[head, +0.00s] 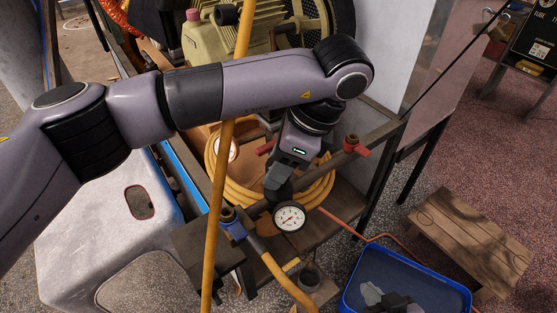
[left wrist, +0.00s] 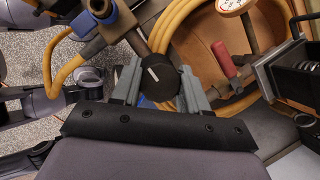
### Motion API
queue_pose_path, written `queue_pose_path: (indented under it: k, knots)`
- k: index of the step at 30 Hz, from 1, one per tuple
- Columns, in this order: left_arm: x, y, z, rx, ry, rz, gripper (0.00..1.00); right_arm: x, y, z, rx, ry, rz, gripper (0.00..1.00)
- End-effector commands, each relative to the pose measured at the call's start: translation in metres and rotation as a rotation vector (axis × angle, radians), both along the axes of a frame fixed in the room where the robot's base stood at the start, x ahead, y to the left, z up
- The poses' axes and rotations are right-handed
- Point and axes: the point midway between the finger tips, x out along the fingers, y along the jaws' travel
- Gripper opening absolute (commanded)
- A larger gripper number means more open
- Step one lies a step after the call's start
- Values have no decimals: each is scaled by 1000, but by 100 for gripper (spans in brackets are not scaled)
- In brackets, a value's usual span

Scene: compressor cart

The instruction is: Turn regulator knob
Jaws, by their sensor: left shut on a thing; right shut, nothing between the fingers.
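The regulator knob (left wrist: 158,78) is a round black knob with a white mark line on its face, seen in the left wrist view. My left gripper (head: 280,178) reaches down to the pipe in the head view. In the left wrist view its two grey fingers (left wrist: 160,90) are on either side of the knob, shut on it. In the head view the gripper mostly hides the knob. A round white pressure gauge (head: 289,217) sits just below the gripper on the pipe.
A red-handled valve (head: 355,147) is right of the gripper, and a blue valve (head: 232,226) with a yellow hose is left. A coiled yellow hose (head: 318,190) lies behind. A blue bin (head: 352,283) and wooden stool (head: 470,240) stand at lower right.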

Motion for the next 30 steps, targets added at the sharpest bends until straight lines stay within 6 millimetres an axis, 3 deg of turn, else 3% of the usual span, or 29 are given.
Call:
queue_pose_path:
  k: [14,15,16,25,30]
  knots:
    - [0,0,0,-1,-2,12,14,1,-1,1,-4,-4,2,0]
    - [0,0,0,-1,-2,12,57,1,-1,1,-4,-4,2,0]
    - [0,0,0,-1,-2,12,67,1,-1,1,-5,-4,3,0]
    - [0,0,1,-1,-1,11,69,2,-1,1,-5,-4,3,0]
    - [0,-6,15,-1,-4,10,69,2,-1,3,-5,-5,3,0]
